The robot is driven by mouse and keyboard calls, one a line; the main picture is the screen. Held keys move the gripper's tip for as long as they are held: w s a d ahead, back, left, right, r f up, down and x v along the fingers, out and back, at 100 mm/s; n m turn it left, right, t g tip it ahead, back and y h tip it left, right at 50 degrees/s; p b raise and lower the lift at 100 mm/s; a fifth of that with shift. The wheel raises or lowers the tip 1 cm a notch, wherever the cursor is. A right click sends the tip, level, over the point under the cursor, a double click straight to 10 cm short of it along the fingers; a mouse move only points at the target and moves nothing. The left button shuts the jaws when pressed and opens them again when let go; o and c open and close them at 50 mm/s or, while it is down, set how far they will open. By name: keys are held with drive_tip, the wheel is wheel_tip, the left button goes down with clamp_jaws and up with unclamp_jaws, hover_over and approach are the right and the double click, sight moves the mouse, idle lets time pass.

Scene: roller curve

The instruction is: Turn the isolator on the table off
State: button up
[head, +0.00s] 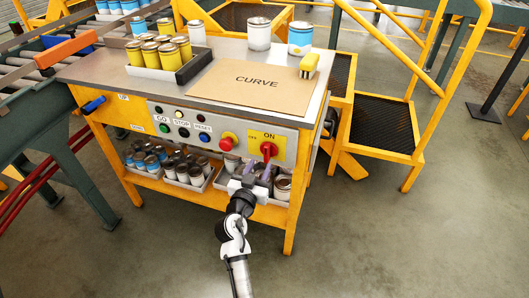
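The isolator (279,147) is a yellow plate on the right of the table's front panel, with a red rotary handle (267,149). The handle stands about upright, toward the ON label above it. A smaller label, apparently OFF, is at the upper left of the plate. My gripper (257,170) is in front of the panel, just below the handle in the picture. Its two fingers look apart, with nothing seen between them. A gap in depth to the handle cannot be judged.
A red emergency button (227,141) sits left of the isolator, past it several small buttons. Trays of cans stand on the shelf below, behind my gripper. Yellow steps (385,125) stand right; the front floor is clear.

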sight(266, 153)
drive_tip(key=p+x, duration=0.1)
drive_tip(key=x, duration=0.5)
drive_tip(key=shift+s, duration=0.1)
drive_tip(key=shift+c, duration=0.5)
drive_tip(key=shift+a, duration=0.1)
clamp_jaws()
